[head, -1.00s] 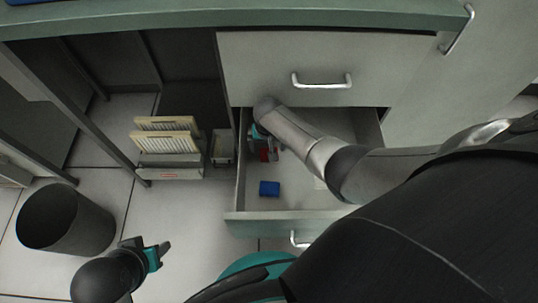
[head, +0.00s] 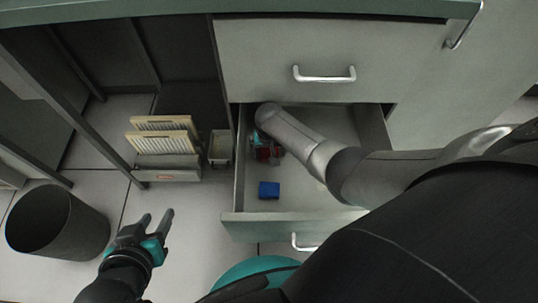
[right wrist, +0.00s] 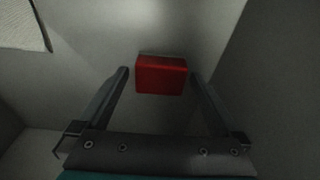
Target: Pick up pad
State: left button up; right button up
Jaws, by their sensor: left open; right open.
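A red block-shaped pad (right wrist: 161,79) lies on the floor of the open drawer. In the right wrist view it is between the two open fingers of my right gripper (right wrist: 160,75), near their tips, with a gap on each side. In the head view the red pad (head: 264,155) is partly hidden by my right gripper and forearm. A blue block-shaped pad (head: 269,190) lies nearer the drawer front, in the clear. The pictures do not tell which one the task means. My left gripper (head: 158,216) is open and empty, outside the drawer over the floor.
The open drawer (head: 290,217) has walls around my right gripper. A closed drawer (head: 290,50) with a handle sits above it. A rack of cards (head: 165,172) stands left of the drawer. A dark bin (head: 57,232) stands on the floor at left.

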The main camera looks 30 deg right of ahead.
jog(key=c, duration=1.3)
